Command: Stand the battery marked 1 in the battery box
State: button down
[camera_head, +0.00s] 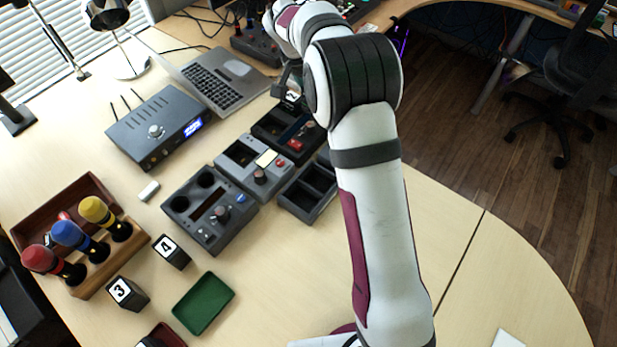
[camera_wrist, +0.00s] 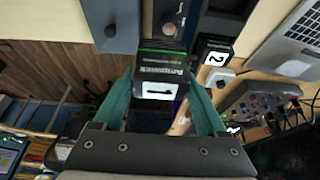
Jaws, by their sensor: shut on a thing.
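My gripper (camera_wrist: 163,100) is shut on a black battery (camera_wrist: 160,68) with a green stripe, lettering and a white label that appears to read 1. The teal fingers lie on either side of it. In the head view, my arm hides most of the gripper and the held battery. A black open box with compartments (camera_head: 297,209), which looks like the battery box, lies on the desk left of my arm. Its compartments look empty. Batteries marked 3 (camera_head: 128,293) and 4 (camera_head: 172,251) stand at the front left. The battery marked 2 (camera_wrist: 215,57) is beside the held one in the wrist view.
Grey device boxes with knobs (camera_head: 212,238) crowd the space left of the black box. A green tray (camera_head: 203,303), a wooden rack with coloured-topped tools (camera_head: 102,258) and a laptop (camera_head: 222,80) stand around them. The desk right of my arm is mostly clear.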

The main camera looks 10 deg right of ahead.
jog(key=s+a+f, duration=0.2)
jog(key=s+a, duration=0.2)
jog(key=s, duration=0.4)
send_over(308, 194)
jog(key=s+a, duration=0.2)
jog(key=shift+w+d+f, duration=0.1)
jog(key=shift+f, duration=2.1)
jog(key=shift+w+d+f, duration=0.1)
jog(key=shift+f, duration=2.05)
jog(key=shift+f, duration=0.4)
grip_release()
jog(key=shift+r, duration=3)
